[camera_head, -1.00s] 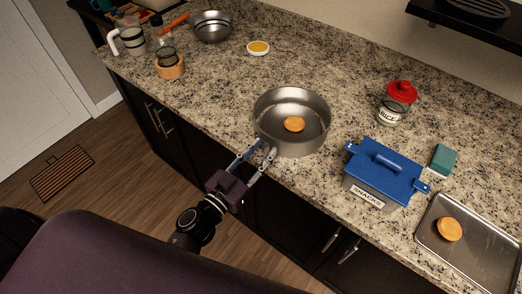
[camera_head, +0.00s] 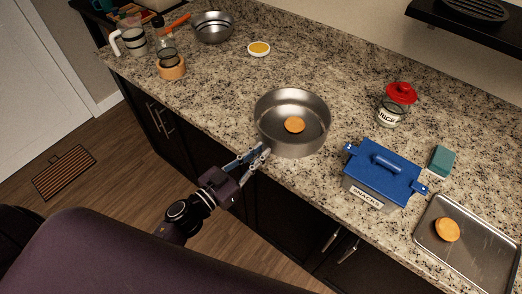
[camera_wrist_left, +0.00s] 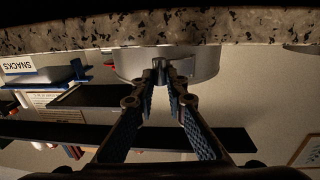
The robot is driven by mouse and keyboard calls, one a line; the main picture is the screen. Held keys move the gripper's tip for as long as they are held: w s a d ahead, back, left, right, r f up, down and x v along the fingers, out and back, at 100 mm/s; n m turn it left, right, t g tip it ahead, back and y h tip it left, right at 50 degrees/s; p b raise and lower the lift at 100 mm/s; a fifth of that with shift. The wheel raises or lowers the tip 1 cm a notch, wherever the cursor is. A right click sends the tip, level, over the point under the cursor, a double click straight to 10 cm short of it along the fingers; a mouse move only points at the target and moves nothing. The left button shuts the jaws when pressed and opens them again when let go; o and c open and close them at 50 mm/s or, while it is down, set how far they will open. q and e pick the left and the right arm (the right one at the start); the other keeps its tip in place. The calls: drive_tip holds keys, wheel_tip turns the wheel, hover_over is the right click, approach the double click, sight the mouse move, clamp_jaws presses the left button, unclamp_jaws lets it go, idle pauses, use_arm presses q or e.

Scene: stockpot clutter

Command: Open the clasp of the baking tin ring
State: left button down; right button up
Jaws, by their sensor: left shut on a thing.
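The baking tin ring (camera_head: 303,148) is a round silver metal ring on the granite counter, with an orange-brown disc (camera_head: 294,125) inside it. My left gripper (camera_head: 261,152) reaches the ring's near left side, and its fingertips are together there. In the left wrist view, which is upside down, the ring's wall (camera_wrist_left: 205,64) hangs beneath the counter, and the fingertips (camera_wrist_left: 159,74) close on the small dark clasp (camera_wrist_left: 158,66) at its middle. The fingers hide much of the clasp. My right gripper is in neither view.
A blue-lidded snacks box (camera_head: 385,168) stands right of the ring, with a metal tray (camera_head: 478,250) beyond it. A red-lidded rice jar (camera_head: 389,115) and a teal block (camera_head: 443,160) are behind.

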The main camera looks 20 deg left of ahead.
use_arm(q)
drive_tip(key=a+m+g+h+b, duration=0.2)
drive_tip(key=m+g+h+b, duration=0.1)
drive_tip(key=g+b, duration=0.1)
drive_tip(key=a+m+g+h+b, duration=0.1)
drive_tip(key=m+g+h+b, duration=0.2)
drive_tip(key=m+g+b, duration=0.1)
drive_tip(key=a+m+g+h+b, duration=0.2)
drive_tip(key=m+g+h+b, duration=0.1)
drive_tip(key=g+h+b, duration=0.1)
drive_tip(key=shift+w+a+f+m+g, duration=0.25)
drive_tip(key=shift+a+m+g, duration=0.05)
drive_tip(key=shift+a, duration=0.05)
drive_tip(key=shift+w+a+r+m+g+b, duration=0.15)
drive_tip(key=shift+m+g+b, duration=0.35)
drive_tip(key=shift+g+b, duration=0.5)
drive_tip(key=shift+r, duration=0.1)
drive_tip(key=c, duration=1.9)
unclamp_jaws()
drive_tip(key=shift+c, duration=0.2)
drive_tip(key=shift+a, duration=0.2)
drive_tip(key=s+a, duration=0.1)
drive_tip(key=a, duration=1)
drive_tip(key=shift+s+a, duration=0.25)
drive_tip(key=shift+a, duration=0.1)
